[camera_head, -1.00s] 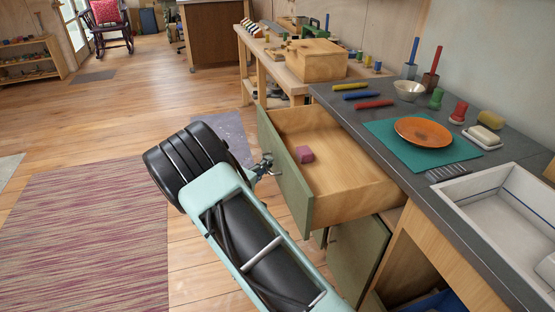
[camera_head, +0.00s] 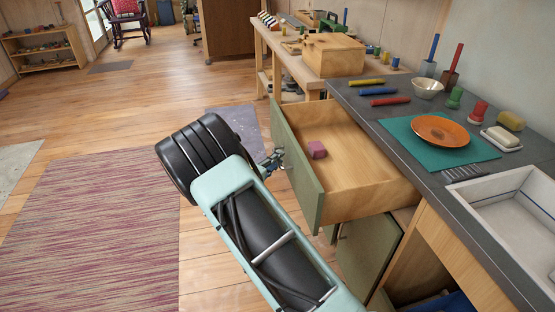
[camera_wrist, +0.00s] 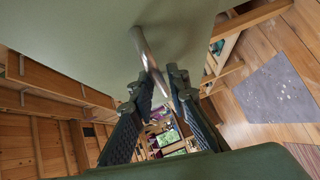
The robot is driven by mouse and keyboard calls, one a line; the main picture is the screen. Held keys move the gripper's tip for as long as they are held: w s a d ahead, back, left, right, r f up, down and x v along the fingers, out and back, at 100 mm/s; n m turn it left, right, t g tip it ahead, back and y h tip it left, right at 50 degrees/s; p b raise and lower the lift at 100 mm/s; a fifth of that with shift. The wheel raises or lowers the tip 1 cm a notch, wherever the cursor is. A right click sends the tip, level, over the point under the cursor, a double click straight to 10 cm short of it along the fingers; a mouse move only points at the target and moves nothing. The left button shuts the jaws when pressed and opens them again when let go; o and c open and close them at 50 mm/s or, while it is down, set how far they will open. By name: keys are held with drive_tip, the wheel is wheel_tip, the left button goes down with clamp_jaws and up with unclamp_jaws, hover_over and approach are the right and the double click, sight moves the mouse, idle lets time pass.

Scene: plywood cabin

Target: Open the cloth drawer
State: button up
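The drawer (camera_head: 360,204) stands well out from under the dark counter, with a green front (camera_head: 298,165) and a wooden inside. A pink block (camera_head: 317,149) lies in it. My gripper (camera_head: 273,160) is at the outer face of the drawer front, by its metal handle. In the wrist view, the handle (camera_wrist: 146,52) runs down to the space between my fingertips (camera_wrist: 156,88). The fingers are apart, with room around the bar; I see no firm grip. My arm hides part of the area below in the head view.
A green cabinet door (camera_head: 366,252) stands open below the drawer. The counter (camera_head: 402,119) holds a teal mat, an orange plate (camera_head: 440,131), a bowl and a sink. The floor left of my arm, with a striped rug (camera_head: 95,225), is clear.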

drive_tip(key=v, duration=1.1)
drive_tip(key=shift+r, duration=0.1)
